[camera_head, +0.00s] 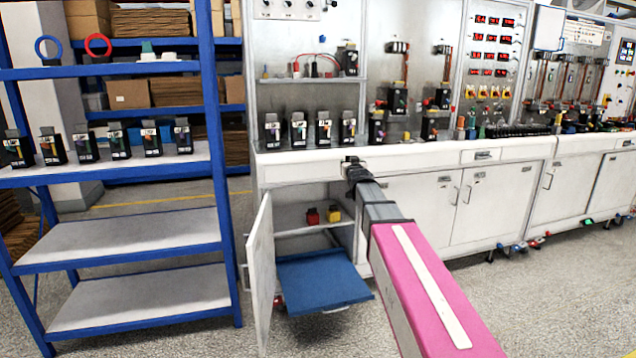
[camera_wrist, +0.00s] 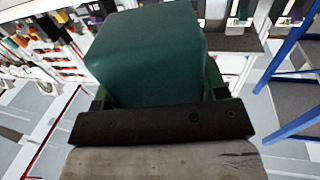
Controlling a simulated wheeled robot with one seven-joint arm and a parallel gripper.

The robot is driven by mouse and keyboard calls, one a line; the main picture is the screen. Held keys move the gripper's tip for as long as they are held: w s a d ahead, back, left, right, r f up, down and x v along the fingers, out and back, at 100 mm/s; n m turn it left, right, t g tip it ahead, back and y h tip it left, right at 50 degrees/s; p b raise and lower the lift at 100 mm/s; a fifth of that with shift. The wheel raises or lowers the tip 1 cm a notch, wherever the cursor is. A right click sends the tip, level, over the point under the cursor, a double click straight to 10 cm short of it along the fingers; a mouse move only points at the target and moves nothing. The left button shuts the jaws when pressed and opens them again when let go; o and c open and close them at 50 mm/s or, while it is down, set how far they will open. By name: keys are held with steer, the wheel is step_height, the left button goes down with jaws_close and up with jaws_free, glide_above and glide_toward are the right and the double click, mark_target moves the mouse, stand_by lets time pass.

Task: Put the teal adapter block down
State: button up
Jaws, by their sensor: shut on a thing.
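The teal adapter block (camera_wrist: 148,58) fills the upper middle of the wrist view, held between the fingers of my gripper. My gripper (camera_head: 352,165) is at the front edge of the white workbench (camera_head: 420,152) in the head view, above the open cabinet. The block cannot be made out in the head view; my gripper and arm seem to hide it. How far the block is from any surface is not clear.
Below, the cabinet door (camera_head: 262,265) stands open. A blue pull-out tray (camera_head: 318,283) is bare, with a red block (camera_head: 313,216) and a yellow block (camera_head: 334,213) on the shelf above it. Breakers line the bench. The blue rack (camera_head: 215,150) has empty lower shelves (camera_head: 130,240).

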steer(key=s+d+r+h, duration=0.1)
steer(key=s+d+r, duration=0.5)
steer(key=s, duration=0.2)
steer(key=shift+s+r+m, duration=0.15)
steer(key=shift+r+m, duration=0.25)
